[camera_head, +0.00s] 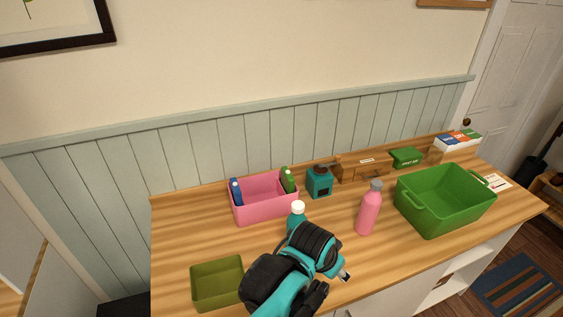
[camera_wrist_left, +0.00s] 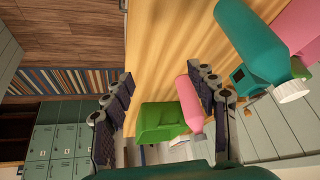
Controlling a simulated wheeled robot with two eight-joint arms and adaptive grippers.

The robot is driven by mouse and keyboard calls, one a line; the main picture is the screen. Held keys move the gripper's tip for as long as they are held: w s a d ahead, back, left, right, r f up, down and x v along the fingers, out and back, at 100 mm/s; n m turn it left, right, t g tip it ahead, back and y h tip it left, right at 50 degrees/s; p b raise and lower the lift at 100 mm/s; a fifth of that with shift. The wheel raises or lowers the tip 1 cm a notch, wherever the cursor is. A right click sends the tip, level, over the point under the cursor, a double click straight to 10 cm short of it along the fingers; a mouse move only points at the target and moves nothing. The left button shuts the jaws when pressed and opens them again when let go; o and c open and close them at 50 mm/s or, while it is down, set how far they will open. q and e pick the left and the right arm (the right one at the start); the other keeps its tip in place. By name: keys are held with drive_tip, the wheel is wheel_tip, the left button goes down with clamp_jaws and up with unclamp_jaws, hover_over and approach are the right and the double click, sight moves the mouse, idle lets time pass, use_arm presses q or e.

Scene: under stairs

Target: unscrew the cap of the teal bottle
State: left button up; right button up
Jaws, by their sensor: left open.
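The teal bottle (camera_head: 296,221) stands on the wooden counter with a white cap (camera_head: 298,206) on top. My left arm hides most of its body in the head view. My left gripper (camera_head: 336,283) is low in front of the bottle, its fingers pointing right. In the left wrist view the open, empty fingers (camera_wrist_left: 166,77) stand wide apart. The teal bottle (camera_wrist_left: 255,45) and its white cap (camera_wrist_left: 292,91) are to the right of the fingers there, outside the gap. My right gripper is not in view.
A pink bottle (camera_head: 368,211) and a green crate (camera_head: 437,219) stand to the right. A pink bin (camera_head: 265,210) holding bottles and a teal grinder-like box (camera_head: 318,184) are behind. An olive bin (camera_head: 217,286) is at front left. Counter is clear between the pink and olive bins.

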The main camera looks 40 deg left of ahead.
use_arm(q)
drive_tip(key=w+a+r+m+g+p, duration=0.1)
drive_tip(key=w+a+r+g+p, duration=0.35)
drive_tip(key=a+r+p, duration=0.75)
drive_tip(key=m+p, duration=0.1)
drive_tip(key=p, duration=0.7)
approach(298, 205)
drive_tip(key=shift+w+a+f+h, duration=0.15)
drive_tip(key=shift+h, duration=0.25)
drive_tip(key=shift+a+f+m, duration=0.15)
drive_tip(key=shift+a+m, duration=0.05)
drive_tip(key=shift+m, duration=0.1)
drive_tip(key=shift+f, duration=0.3)
drive_tip(key=f, duration=0.7)
drive_tip(key=shift+w+d+f, duration=0.15)
drive_tip(key=shift+w, duration=0.25)
clamp_jaws()
